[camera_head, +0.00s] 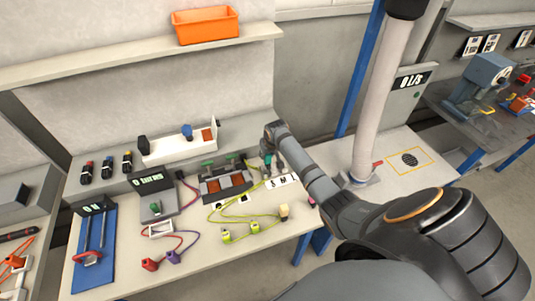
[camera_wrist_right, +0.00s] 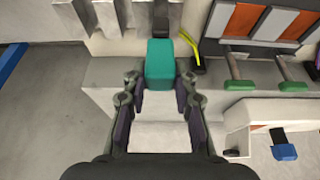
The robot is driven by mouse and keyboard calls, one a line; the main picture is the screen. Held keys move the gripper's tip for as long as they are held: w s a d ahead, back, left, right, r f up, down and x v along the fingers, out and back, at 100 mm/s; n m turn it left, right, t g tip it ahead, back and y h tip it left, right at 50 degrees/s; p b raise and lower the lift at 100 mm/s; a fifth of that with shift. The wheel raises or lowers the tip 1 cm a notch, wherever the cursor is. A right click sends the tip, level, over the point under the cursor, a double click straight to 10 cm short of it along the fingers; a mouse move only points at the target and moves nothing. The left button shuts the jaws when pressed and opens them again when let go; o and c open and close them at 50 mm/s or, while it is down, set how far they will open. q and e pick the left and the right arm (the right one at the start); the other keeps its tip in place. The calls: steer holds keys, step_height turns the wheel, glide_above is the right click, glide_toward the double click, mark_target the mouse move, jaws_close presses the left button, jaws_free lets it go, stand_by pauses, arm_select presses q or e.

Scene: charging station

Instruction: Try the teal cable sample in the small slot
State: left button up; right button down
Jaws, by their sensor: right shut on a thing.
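The teal cable sample (camera_wrist_right: 160,65) is a block-like teal piece in the right wrist view, between the fingertips of my right gripper (camera_wrist_right: 159,88). The gripper is shut on it. In the head view my right gripper (camera_head: 272,158) hangs over the right rear part of the workbench, close above the white block marked with S and M (camera_head: 282,181). The gripper and arm partly hide that block. A dark piece (camera_wrist_right: 159,18) lies beyond the teal sample in the wrist view. Whether the sample's tip is inside a slot cannot be told. My left gripper is not in view.
Left of the gripper is a fixture with orange-brown panels and green handles (camera_head: 225,184). Yellow-green cables (camera_head: 240,232) lie in front. A white tray (camera_head: 175,150) stands behind, an orange bin (camera_head: 205,25) on the shelf. The front bench edge (camera_head: 190,262) has bare room.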

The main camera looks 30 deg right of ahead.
steer(key=shift+p, duration=0.65)
stand_by(0.5)
steer(key=shift+f+b, duration=0.65)
steer(key=shift+f, duration=0.3)
steer(key=shift+r, duration=0.15)
steer(key=shift+r+p, duration=0.6)
steer(key=shift+p, duration=0.25)
steer(key=shift+p, duration=0.5)
stand_by(1.1)
steer(key=shift+f, duration=0.1)
steer(key=shift+f+b, duration=0.3)
steer(key=shift+f, duration=0.35)
